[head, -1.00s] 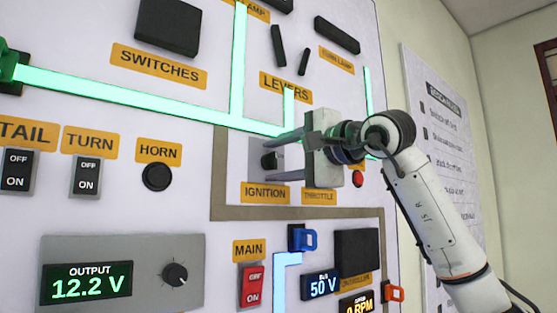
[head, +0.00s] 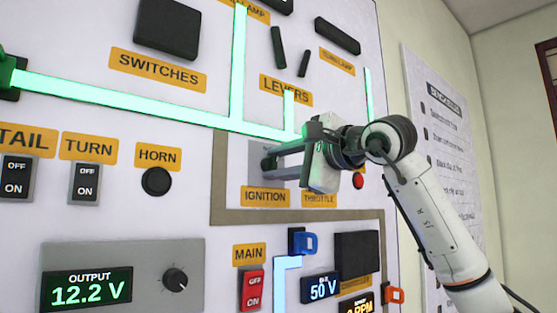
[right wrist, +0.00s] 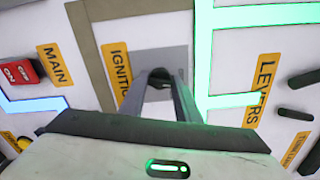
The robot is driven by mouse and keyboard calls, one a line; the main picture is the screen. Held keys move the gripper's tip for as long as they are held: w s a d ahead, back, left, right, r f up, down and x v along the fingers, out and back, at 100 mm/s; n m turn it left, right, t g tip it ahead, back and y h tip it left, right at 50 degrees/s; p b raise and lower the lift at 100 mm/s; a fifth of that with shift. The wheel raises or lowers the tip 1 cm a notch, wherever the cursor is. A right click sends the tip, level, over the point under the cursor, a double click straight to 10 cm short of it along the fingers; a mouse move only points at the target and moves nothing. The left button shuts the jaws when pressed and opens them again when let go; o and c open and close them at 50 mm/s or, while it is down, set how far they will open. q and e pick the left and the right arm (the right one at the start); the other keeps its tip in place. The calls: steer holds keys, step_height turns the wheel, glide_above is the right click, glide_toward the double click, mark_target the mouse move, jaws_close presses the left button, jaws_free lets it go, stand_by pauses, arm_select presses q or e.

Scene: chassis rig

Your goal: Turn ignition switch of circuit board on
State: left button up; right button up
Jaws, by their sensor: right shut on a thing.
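The ignition switch is a dark knob (right wrist: 159,75) on a grey plate, beside the orange IGNITION label (head: 265,196). My right gripper (head: 270,160) reaches in from the right, and its fingers are shut on this knob. In the head view the fingers cover most of the knob. In the right wrist view the fingers (right wrist: 161,84) converge on it from both sides. How far the knob is turned is hard to tell. My left gripper is not in view.
The THROTTLE label (head: 319,199) and a red button (head: 358,181) sit close to the right gripper. A glowing green line (head: 130,103) runs above.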

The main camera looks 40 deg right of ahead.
steer(key=m+p, duration=0.1)
steer(key=m, duration=0.2)
steer(key=shift+m, duration=0.4)
steer(key=m, duration=0.5)
steer(key=shift+p, duration=0.3)
steer(key=o, duration=1)
steer(key=s, duration=1)
steer(key=shift+s+d+b, duration=0.15)
steer(key=shift+d+b, duration=0.2)
steer(key=shift+d, duration=0.05)
